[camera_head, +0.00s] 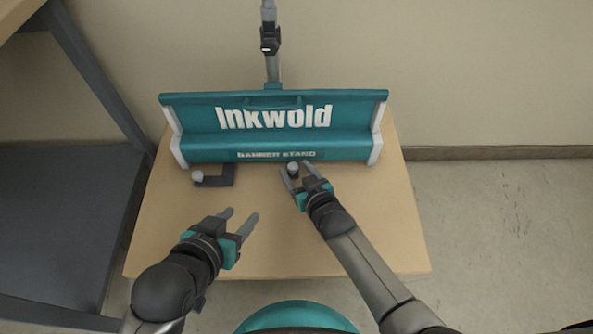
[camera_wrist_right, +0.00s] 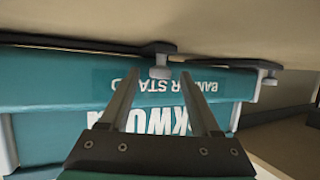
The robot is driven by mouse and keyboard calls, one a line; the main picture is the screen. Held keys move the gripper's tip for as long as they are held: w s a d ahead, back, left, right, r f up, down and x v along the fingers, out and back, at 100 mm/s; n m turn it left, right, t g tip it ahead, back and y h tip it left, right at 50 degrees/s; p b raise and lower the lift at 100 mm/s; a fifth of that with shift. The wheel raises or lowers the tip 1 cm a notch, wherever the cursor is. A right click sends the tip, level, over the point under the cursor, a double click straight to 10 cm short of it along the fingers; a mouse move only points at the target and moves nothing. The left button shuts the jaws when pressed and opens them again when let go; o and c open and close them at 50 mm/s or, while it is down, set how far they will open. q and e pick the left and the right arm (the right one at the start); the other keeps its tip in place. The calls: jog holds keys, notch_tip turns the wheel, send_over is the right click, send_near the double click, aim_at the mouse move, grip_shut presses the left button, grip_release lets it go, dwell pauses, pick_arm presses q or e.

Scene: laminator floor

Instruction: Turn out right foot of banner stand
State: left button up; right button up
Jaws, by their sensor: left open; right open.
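The teal banner stand (camera_head: 272,150) lies on a wooden table, its front facing me. The left foot (camera_head: 215,180), a dark bar with a pale knob, sticks out in front of the stand's left part. The right foot's knob (camera_head: 292,168) is between the open fingers of my right gripper (camera_head: 297,172). In the right wrist view, upside down, the right foot (camera_wrist_right: 95,43) is a dark bar along the stand with its knob (camera_wrist_right: 160,72) between the fingertips. I cannot tell whether they touch it. My left gripper (camera_head: 241,220) is open and empty over the table, nearer me.
The wooden table top (camera_head: 390,230) is clear on the right and between my arms. A grey pole (camera_head: 270,60) rises behind the stand by the wall. A dark shelf unit (camera_head: 60,210) stands close on the left. Open floor (camera_head: 500,230) lies to the right.

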grip_shut()
dwell(0.6)
dwell(0.9)
